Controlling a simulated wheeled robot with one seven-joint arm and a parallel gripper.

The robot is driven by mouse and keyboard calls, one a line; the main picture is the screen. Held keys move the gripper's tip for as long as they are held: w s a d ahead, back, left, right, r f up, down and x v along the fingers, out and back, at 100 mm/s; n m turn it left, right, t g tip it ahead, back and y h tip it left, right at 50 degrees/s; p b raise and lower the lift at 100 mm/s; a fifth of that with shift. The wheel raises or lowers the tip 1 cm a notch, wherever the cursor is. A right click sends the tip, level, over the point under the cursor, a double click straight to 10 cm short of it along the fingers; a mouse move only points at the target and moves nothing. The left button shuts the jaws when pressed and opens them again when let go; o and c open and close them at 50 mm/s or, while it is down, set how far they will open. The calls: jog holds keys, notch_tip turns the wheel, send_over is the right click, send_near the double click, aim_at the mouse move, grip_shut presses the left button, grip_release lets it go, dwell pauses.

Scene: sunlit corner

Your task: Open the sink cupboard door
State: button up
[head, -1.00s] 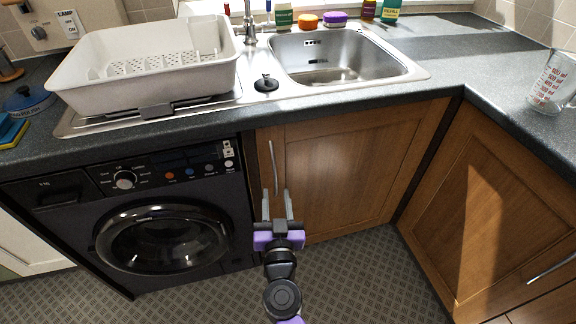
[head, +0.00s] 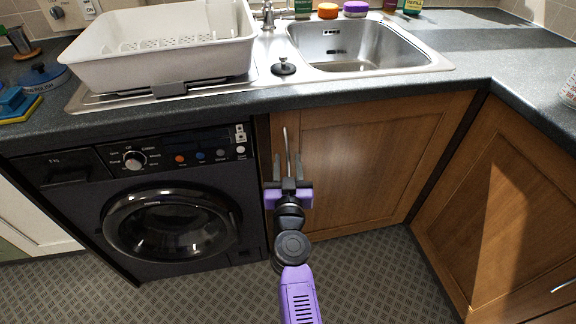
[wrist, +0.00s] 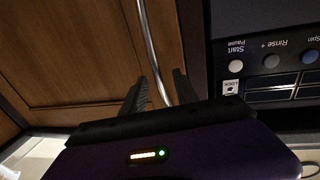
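The sink cupboard door (head: 360,165) is a brown wooden panel under the sink, shut flush with its frame. Its slim metal bar handle (head: 286,140) stands upright near the door's left edge. My gripper (head: 288,164) is at the handle's lower part with its two fingers apart, one to each side of the bar. The wrist view shows the door (wrist: 75,50) on the left and the handle (wrist: 152,45) running down between the open fingers of my gripper (wrist: 160,78). The bar appears nearer the right finger; I cannot tell whether they touch.
A black washing machine (head: 165,205) stands directly left of the door. Another wooden cupboard (head: 500,200) meets it at an angle on the right. The dark worktop (head: 340,92) overhangs above, with the sink (head: 365,50) and white dish rack (head: 160,50). The patterned floor (head: 375,270) is clear.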

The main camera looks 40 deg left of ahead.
grip_shut()
dwell(1.4)
